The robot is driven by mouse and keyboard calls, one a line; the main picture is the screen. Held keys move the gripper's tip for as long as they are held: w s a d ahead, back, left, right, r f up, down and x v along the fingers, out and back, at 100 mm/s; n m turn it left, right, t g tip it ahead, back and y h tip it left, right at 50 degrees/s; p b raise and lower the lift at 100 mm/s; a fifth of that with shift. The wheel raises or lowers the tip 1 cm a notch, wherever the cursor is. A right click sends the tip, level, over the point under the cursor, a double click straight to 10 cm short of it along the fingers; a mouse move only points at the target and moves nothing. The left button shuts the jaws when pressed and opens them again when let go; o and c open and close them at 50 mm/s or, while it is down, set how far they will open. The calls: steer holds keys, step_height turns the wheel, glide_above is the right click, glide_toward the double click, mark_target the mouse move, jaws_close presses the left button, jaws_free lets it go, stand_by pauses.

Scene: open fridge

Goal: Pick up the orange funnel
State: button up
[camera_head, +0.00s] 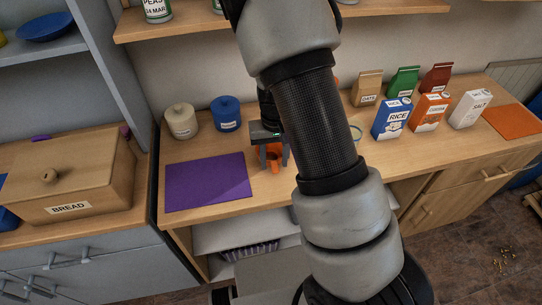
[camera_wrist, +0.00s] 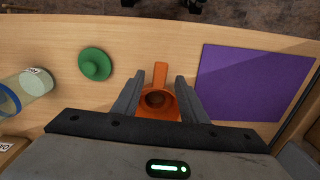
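The orange funnel (camera_wrist: 154,99) is on or just above the wooden counter, between my fingers in the wrist view, with a tab or handle pointing up the picture. In the head view a small part of the funnel (camera_head: 273,163) shows between and below my fingers. My gripper (camera_wrist: 159,80) is open, with one dark finger on each side of the funnel. It points down over the counter in the head view (camera_head: 274,158). Slim gaps seem to show beside the funnel; its lower part in the wrist view is hidden by my gripper body.
A purple mat (camera_head: 208,182) lies left of my gripper in the head view. A cream jar (camera_head: 182,122) and a blue jar (camera_head: 226,114) stand behind. A green lid-like disc (camera_wrist: 95,64) lies nearby. A shelf (camera_head: 190,24) hangs above.

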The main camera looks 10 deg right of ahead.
steer(key=shift+f, duration=1.45)
jaws_close()
steer(key=shift+r, duration=0.1)
step_height(320, 180, up, 10)
steer(key=shift+f, duration=0.1)
